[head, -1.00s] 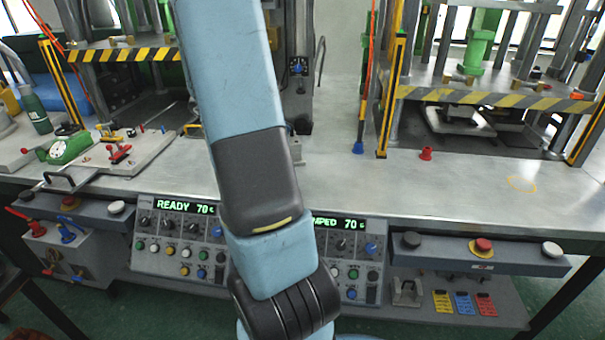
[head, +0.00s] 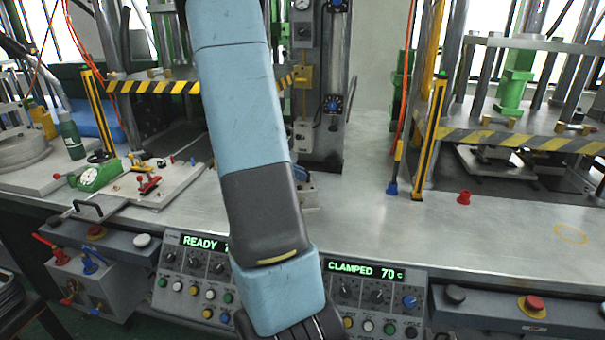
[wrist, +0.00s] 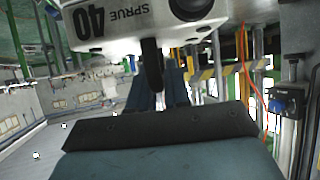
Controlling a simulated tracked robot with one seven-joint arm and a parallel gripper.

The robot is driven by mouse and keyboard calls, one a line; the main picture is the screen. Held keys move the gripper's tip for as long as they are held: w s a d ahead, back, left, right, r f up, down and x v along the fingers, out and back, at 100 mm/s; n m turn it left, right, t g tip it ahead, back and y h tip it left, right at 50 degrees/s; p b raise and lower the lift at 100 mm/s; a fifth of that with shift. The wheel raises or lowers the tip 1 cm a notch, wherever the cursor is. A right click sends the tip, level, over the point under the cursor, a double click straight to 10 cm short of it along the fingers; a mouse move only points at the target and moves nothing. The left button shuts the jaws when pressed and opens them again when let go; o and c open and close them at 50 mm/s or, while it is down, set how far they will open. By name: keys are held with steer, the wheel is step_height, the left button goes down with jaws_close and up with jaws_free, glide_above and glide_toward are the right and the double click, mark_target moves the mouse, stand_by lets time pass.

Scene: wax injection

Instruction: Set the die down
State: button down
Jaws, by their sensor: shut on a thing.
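The die (wrist: 130,25) is a pale metal block across the top of the wrist view, marked "SPRUE" and "40" in upside-down letters, with a dark round hole. My gripper (wrist: 153,65) shows as a dark finger reaching up to the die, and it is shut on it. The contact itself is partly hidden. The grey bench top (head: 380,240) runs across the head view below the presses.
A press with a striped edge (head: 520,140) stands at right; another (head: 150,85) stands at left. A plate with red clamps (head: 150,185) lies at left. A red cone (head: 463,197) and a yellow ring mark (head: 570,233) are on the right bench. Control panels line the front.

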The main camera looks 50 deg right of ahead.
steer(key=shift+s+f, duration=0.1)
steer(key=shift+f, duration=2.8)
steer(key=c, duration=1.1)
jaws_free()
